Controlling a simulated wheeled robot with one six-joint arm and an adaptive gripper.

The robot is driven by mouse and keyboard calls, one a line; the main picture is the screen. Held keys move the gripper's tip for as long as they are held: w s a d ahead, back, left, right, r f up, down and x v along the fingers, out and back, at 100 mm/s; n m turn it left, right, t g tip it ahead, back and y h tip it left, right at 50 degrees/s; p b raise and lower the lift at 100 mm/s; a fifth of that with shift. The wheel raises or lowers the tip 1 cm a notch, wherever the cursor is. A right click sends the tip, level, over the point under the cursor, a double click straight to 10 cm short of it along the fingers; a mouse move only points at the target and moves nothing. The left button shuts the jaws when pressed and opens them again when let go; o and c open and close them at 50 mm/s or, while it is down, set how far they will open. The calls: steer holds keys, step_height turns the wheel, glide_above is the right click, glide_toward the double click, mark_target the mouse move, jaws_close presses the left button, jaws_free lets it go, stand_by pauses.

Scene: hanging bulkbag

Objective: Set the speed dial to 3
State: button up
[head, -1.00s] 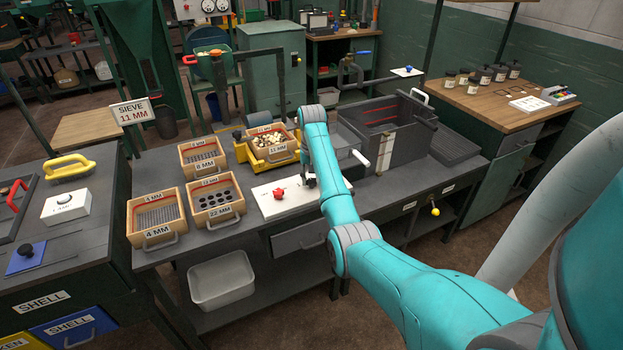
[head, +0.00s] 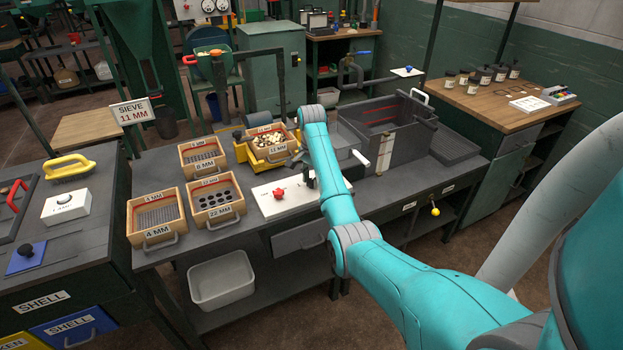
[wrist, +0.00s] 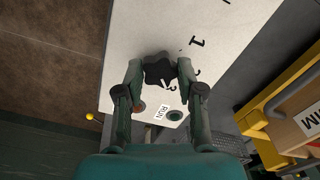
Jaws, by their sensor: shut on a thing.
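The black lobed speed dial (wrist: 159,72) sits on a white panel (wrist: 135,30) in the wrist view. My gripper (wrist: 160,66) has one finger on each side of it and is shut on it. Dark numerals are printed around the dial; a 1 (wrist: 197,42) is readable, while others are partly covered or cut off.
A green button (wrist: 175,115) and a RUN label (wrist: 161,108) lie close by the right finger. A red knob (head: 279,194) stands on the panel's left part. Wooden sieve boxes (head: 217,212) stand to the left, and a grey tank (head: 392,150) stands right of my arm.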

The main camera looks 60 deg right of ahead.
steer(key=shift+m, duration=0.3)
steer(key=o, duration=1.1)
steer(key=shift+o, duration=0.2)
